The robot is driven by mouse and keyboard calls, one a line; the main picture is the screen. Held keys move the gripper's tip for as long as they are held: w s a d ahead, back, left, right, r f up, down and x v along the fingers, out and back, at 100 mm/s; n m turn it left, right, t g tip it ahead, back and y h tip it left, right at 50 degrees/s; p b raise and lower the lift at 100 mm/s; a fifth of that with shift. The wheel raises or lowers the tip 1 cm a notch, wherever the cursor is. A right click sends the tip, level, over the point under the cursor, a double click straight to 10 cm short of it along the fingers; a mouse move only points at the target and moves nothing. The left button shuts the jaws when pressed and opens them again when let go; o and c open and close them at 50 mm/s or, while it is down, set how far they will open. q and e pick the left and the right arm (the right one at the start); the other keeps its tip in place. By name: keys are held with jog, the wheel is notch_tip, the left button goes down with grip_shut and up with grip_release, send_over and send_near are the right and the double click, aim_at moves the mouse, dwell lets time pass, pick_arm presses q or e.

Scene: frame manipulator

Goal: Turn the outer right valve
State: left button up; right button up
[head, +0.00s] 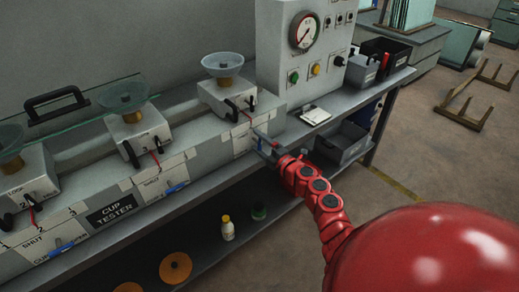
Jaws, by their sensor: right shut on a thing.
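The outer right valve (258,142) is on the front of the bench unit below the rightmost cup station (226,92). Only its blue handle end shows beside my right gripper (268,146). My red right arm comes in from the lower right, and its gripper is shut at the blue handle. The gripper covers much of the valve, so its exact angle is hard to tell. Two other valves with blue handles, the middle one (176,187) and the left one (62,248), sit further left, by labels reading SHUT. My left gripper is not in view.
A gauge panel (278,50) stands behind the valve. A dark bin (342,143) is right of the gripper. A white bottle (228,230) and orange discs (175,267) are on the lower shelf. Open floor lies to the right.

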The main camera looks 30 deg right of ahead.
jog(key=shift+f+n+b, duration=0.1)
jog(key=shift+n+b, duration=0.25)
jog(key=shift+n, duration=0.05)
jog(key=o, duration=1.2)
jog(key=shift+s+d+b, duration=0.2)
jog(key=shift+s+b, duration=0.05)
jog(key=shift+s, duration=2.65)
jog(key=shift+s+d+b, duration=0.25)
jog(key=shift+s, duration=2.65)
jog(key=shift+s+d+b, duration=0.2)
jog(key=shift+s+b, duration=0.05)
jog(key=shift+s, duration=2.65)
